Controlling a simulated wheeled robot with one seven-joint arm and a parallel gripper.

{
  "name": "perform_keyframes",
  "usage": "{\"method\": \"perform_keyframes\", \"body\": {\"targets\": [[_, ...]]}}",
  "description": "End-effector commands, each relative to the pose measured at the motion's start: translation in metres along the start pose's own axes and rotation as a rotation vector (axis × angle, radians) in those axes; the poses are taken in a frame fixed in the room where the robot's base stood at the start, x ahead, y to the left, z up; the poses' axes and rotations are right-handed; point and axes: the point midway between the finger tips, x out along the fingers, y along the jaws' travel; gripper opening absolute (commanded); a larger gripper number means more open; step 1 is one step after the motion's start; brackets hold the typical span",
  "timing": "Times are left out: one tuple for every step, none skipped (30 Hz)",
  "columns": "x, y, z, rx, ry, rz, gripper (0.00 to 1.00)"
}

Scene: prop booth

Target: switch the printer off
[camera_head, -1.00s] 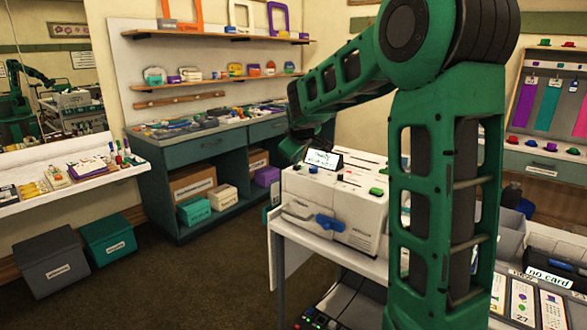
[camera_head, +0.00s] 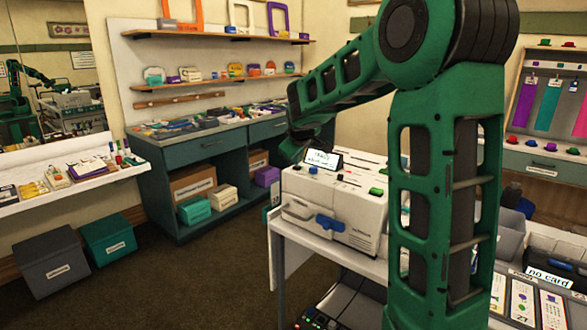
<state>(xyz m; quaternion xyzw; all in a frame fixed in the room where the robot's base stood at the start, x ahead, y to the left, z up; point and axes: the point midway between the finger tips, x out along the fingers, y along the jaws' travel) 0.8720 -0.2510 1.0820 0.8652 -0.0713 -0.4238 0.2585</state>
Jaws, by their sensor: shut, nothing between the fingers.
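The white printer (camera_head: 338,208) stands on a white table right of the picture's middle, partly behind my green arm. Its small tilted screen (camera_head: 323,159) is lit and shows text too small to read fully. My gripper (camera_head: 292,152) is dark and hangs just left of the screen, above the printer's left end. It looks shut and empty; whether it touches the printer is unclear.
A green workbench (camera_head: 215,165) with several small items stands along the back wall. A white side table (camera_head: 75,177) is at the left, with grey (camera_head: 52,262) and teal (camera_head: 108,240) boxes on the floor. Card trays sit at the lower right. The carpet between is clear.

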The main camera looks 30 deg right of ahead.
Motion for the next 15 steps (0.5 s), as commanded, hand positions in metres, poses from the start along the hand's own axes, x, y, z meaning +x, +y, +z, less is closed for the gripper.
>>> {"method": "perform_keyframes", "body": {"targets": [[0.0014,-0.0014,0.0014,0.0,-0.001,-0.001,0.0],[0.0021,-0.0019,0.002,0.0,-0.001,-0.001,0.0],[0.0028,-0.0026,0.0028,0.0,-0.001,-0.001,0.0],[0.0033,-0.0029,0.0032,0.0,-0.002,-0.001,0.0],[0.0036,-0.0032,0.0036,0.0,-0.002,-0.001,0.0],[0.0039,-0.0034,0.0039,0.0,-0.002,-0.002,0.0],[0.004,-0.0034,0.0041,0.0,-0.003,-0.002,0.0],[0.004,-0.0034,0.0042,0.0,-0.003,-0.002,0.0],[0.0041,-0.0034,0.0044,0.0,-0.003,-0.002,0.0],[0.0042,-0.0035,0.0045,0.0,-0.004,-0.002,0.0],[0.0043,-0.0035,0.0046,0.0,-0.004,-0.002,0.0],[0.0044,-0.0035,0.0048,0.0,-0.004,-0.002,0.0],[0.0044,-0.0036,0.0049,0.0,-0.005,-0.002,0.0],[0.0044,-0.0036,0.005,0.0,-0.005,-0.002,0.0],[0.0042,-0.0034,0.0049,0.0,-0.005,-0.002,0.0]]}}
